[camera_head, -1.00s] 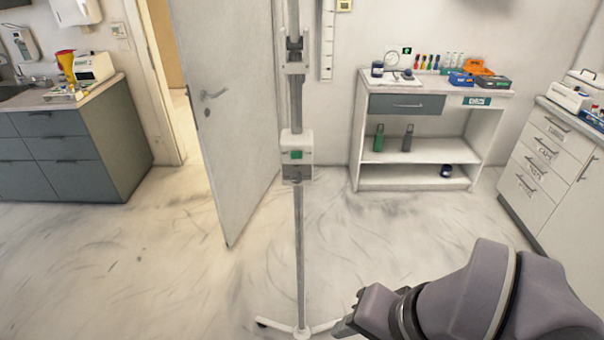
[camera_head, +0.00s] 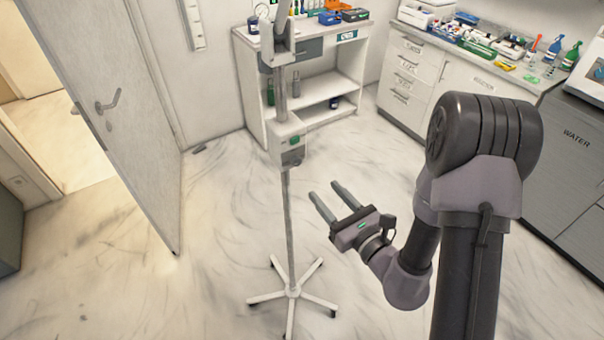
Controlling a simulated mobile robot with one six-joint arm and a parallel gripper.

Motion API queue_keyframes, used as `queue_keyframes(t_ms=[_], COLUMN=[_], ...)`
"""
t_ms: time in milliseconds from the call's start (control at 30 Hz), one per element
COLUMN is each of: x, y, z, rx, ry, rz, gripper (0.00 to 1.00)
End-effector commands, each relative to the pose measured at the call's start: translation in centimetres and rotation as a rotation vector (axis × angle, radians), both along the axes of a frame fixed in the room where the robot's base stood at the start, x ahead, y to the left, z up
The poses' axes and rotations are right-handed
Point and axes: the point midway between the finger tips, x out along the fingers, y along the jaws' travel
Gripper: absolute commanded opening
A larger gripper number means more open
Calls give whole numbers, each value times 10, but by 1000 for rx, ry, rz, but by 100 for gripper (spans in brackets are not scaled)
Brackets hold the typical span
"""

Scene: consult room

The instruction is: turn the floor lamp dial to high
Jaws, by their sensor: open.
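A floor lamp pole (camera_head: 289,218) stands in the middle of the view on a white base with several spread legs (camera_head: 293,292). A white control box (camera_head: 288,128) with a green patch (camera_head: 294,140) and a dark lower part (camera_head: 293,157) sits partway up the pole. The dial and its setting are too small to tell. My gripper (camera_head: 327,201) is open and empty, to the right of the pole and lower in the picture than the box. Its two fingers point up and left. I see no contact with the lamp.
A white shelf unit (camera_head: 316,88) stands behind the lamp. An open door (camera_head: 115,110) is at left. A drawer counter (camera_head: 408,70) with several bottles and boxes is at right. The floor (camera_head: 215,235) around the lamp base is clear.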

Motion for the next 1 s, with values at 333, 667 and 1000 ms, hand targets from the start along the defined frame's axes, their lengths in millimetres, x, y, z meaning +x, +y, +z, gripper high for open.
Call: queue_keyframes(t_ms=[333,667,1000], x=[78,97,96], y=[54,66,66], z=[2,0,0], rx=[1,1,0], ry=[-2,1,0], rz=[4,2,2], gripper=[46,46,7])
